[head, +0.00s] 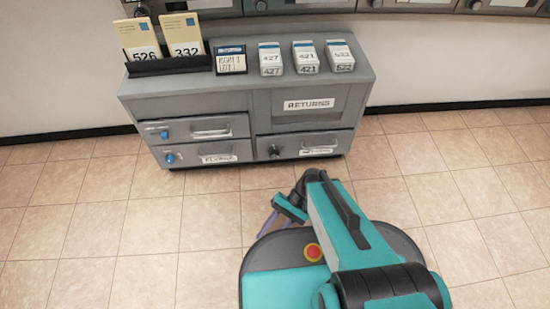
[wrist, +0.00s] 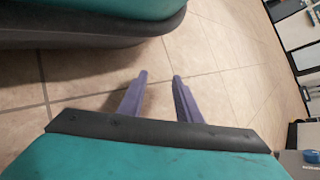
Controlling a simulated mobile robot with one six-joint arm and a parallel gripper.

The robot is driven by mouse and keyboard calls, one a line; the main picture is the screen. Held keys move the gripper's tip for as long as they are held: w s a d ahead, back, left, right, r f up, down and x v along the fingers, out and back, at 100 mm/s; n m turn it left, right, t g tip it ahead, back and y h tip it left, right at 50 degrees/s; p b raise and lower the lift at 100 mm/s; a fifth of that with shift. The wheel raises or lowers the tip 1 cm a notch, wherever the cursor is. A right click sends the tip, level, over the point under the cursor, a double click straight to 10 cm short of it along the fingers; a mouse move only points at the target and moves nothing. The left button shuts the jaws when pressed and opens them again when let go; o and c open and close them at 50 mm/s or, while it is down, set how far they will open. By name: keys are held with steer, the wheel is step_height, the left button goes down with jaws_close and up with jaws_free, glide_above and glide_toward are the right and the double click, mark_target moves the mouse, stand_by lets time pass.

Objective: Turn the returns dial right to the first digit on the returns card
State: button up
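The returns dial is a dark round knob (head: 273,150) on the lower right drawer front, below the RETURNS label (head: 309,104). A small dark-framed card (head: 230,60) stands on the cabinet top with writing too small to read surely; I cannot tell if it is the returns card. My gripper (wrist: 159,75) shows two purple fingers apart with only floor between them. In the head view it hangs low in front of the cabinet, beside my base, away from the dial and partly hidden.
The grey cabinet (head: 262,90) stands against the wall. Blue knobs sit on the left drawers (head: 205,131). Tall cards marked 526 (head: 140,45) and 332 (head: 183,40) and boxes marked 427 (head: 270,60), 421 (head: 306,58) and 522 (head: 340,57) stand on top. Tiled floor is clear.

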steer(key=s+d+r+n+h+p, duration=0.1)
steer(key=d+r+h+p, duration=0.2)
steer(key=r+p, duration=1.3)
steer(key=s+d+r+n+t+h+p, duration=0.1)
steer(key=d+r+p, duration=0.6)
steer(key=r+p, duration=1)
steer(key=s+d+r+h+p, duration=0.1)
steer(key=d+r+h+p, duration=0.3)
steer(key=r+p, duration=1.3)
steer(key=d+p, duration=0.1)
steer(key=p, duration=1.1)
steer(key=shift+d+n+t+h+p, duration=0.3)
steer(key=shift+n+p, duration=0.05)
steer(key=shift+n, duration=0.05)
steer(key=shift+s, duration=0.1)
